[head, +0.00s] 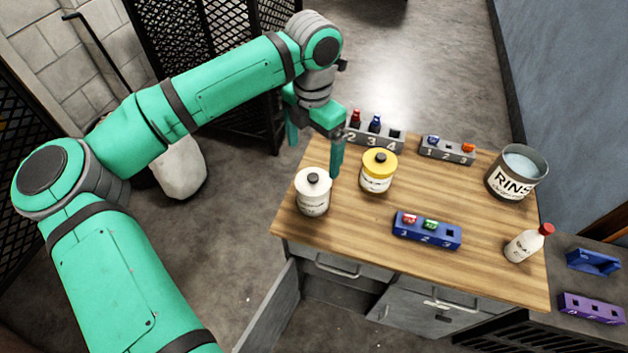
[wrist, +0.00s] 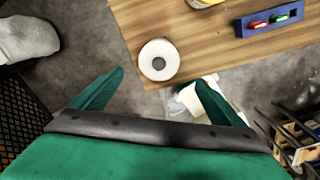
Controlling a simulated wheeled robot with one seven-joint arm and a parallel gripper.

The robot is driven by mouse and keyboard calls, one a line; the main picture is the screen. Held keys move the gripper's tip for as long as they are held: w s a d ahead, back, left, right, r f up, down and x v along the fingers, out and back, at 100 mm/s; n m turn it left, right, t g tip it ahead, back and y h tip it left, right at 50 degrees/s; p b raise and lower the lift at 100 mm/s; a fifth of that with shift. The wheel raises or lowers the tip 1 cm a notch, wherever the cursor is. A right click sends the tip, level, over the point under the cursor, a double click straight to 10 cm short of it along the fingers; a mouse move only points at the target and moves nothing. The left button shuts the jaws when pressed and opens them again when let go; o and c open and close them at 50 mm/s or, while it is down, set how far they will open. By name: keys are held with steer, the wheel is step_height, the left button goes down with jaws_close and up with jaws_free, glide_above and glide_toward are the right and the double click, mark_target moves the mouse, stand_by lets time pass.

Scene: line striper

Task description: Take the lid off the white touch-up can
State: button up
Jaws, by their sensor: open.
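The white touch-up can (head: 313,194) stands upright at the left end of the wooden table. Its white lid (head: 313,177) with a dark knob is on top. In the wrist view the lid (wrist: 158,60) shows from above, just beyond the fingertips. My gripper (head: 313,143) is open and empty, its two fingers pointing down above and behind the can in the head view. In the wrist view my gripper (wrist: 160,82) has its fingers spread wide, apart from the can.
A yellow-lidded can (head: 378,172) stands close to the right. Grey numbered racks (head: 448,151) line the back edge, a blue rack (head: 427,232) sits at the front. The table's middle is clear.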

mark_target(313, 177)
steer(key=f, duration=0.9)
steer(key=shift+w+f, duration=0.2)
steer(key=c, duration=1.1)
